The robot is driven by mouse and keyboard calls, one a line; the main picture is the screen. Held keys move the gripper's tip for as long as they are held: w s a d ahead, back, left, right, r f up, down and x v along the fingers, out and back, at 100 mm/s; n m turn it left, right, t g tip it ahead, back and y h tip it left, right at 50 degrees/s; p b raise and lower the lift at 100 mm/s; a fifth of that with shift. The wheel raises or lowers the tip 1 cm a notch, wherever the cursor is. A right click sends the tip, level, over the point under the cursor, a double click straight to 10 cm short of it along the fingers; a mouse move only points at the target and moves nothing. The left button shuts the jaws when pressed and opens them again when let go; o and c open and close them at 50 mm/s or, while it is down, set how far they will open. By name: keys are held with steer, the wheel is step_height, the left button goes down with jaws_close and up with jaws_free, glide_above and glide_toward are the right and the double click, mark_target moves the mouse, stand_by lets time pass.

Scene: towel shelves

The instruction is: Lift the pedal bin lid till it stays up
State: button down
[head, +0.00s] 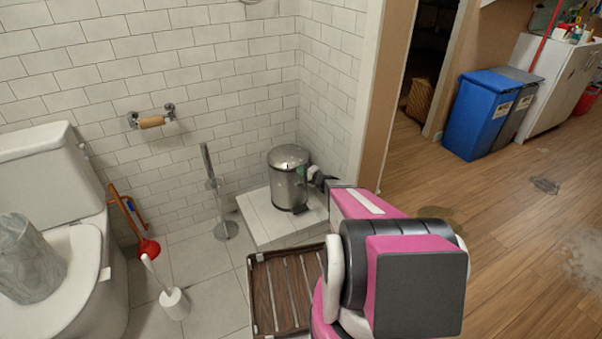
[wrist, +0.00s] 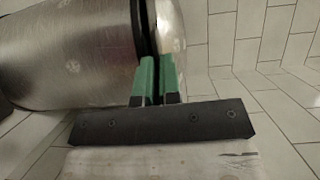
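The steel pedal bin (head: 288,185) stands upright on a white tiled step, with its domed lid (head: 289,156) down. My gripper (head: 308,174) is at the bin's right side, just below lid height. In the wrist view the bin body (wrist: 70,50) lies to the left and the shiny lid (wrist: 169,25) to the right, with a dark seam between. The two green fingertips of my gripper (wrist: 157,66) are close together at this seam, with only a narrow gap between them. Whether they pinch the lid's rim cannot be told.
The tiled step (head: 262,217) sits in the wall corner. A metal stand (head: 213,190) is left of it, and a brown slatted mat (head: 275,290) lies in front. A toilet (head: 75,250), plunger (head: 148,249) and brush (head: 174,302) are at left. A doorway edge (head: 385,95) rises at right.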

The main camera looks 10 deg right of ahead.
steer(key=r+g, duration=0.1)
steer(key=r, duration=0.2)
steer(key=w+r+m+g+h, duration=0.1)
steer(key=r, duration=0.2)
steer(key=w+r+g+h, duration=0.1)
steer(key=r, duration=0.2)
steer(key=shift+w+a+r, duration=0.15)
steer(key=shift+a+r, duration=0.1)
steer(key=shift+w+a+r+m+g+h, duration=0.8)
steer(key=shift+w+r+g, duration=1.15)
steer(key=shift+w, duration=1.8)
steer(key=shift+w+a+r+m+g+h, duration=0.15)
steer(key=shift+w+a+r+g+h, duration=0.25)
steer(key=shift+w+a+r+g, duration=1.85)
steer(key=shift+w+r+m+g+h, duration=0.55)
steer(key=shift+w+r, duration=2.15)
steer(key=shift+w, duration=2.6)
steer(key=c, duration=1.3)
jaws_free()
